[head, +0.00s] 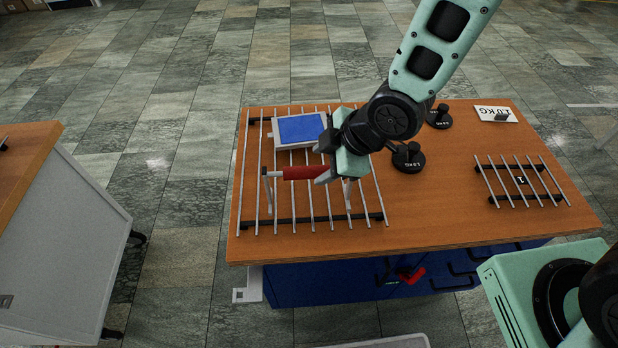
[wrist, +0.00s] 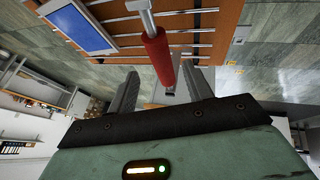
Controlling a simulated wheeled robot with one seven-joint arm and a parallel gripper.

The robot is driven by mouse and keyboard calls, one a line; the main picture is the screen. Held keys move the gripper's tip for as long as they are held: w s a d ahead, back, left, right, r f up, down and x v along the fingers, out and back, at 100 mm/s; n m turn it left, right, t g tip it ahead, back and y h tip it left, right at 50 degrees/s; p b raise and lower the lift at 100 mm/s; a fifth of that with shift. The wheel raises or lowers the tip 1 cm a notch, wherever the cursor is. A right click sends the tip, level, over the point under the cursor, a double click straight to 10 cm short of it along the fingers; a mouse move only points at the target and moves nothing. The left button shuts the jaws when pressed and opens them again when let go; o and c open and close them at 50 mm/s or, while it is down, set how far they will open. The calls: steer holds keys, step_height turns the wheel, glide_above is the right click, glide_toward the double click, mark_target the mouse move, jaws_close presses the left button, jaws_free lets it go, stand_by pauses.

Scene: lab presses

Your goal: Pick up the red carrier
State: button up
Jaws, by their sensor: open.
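The red carrier shows as a red bar handle (head: 303,173) between pale metal uprights, above the left wire rack on the wooden table. In the wrist view the red handle (wrist: 157,58) runs lengthwise, its near end between my fingertips in the picture. My gripper (head: 322,164) is open at the right part of the handle, with a finger on either side in the picture; I cannot tell whether they touch it. It also shows in the wrist view (wrist: 160,76), with a gap between its fingers. The gripper hides the handle's right end in the head view.
A white box with a blue top (head: 301,129) sits on the left rack (head: 248,200), close behind the handle. Black weights (head: 408,158) stand right of my gripper. A small rack (head: 520,182) and a label card (head: 497,114) are farther right.

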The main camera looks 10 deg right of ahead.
mark_target(312, 170)
steer(key=shift+a+p+x, duration=0.2)
steer(key=shift+p+x, duration=0.85)
steer(key=shift+x, duration=2.4)
steer(key=shift+s+a+f, duration=0.1)
steer(key=shift+f, duration=0.2)
steer(key=shift+f+b, duration=0.25)
steer(key=shift+b, duration=0.1)
jaws_close()
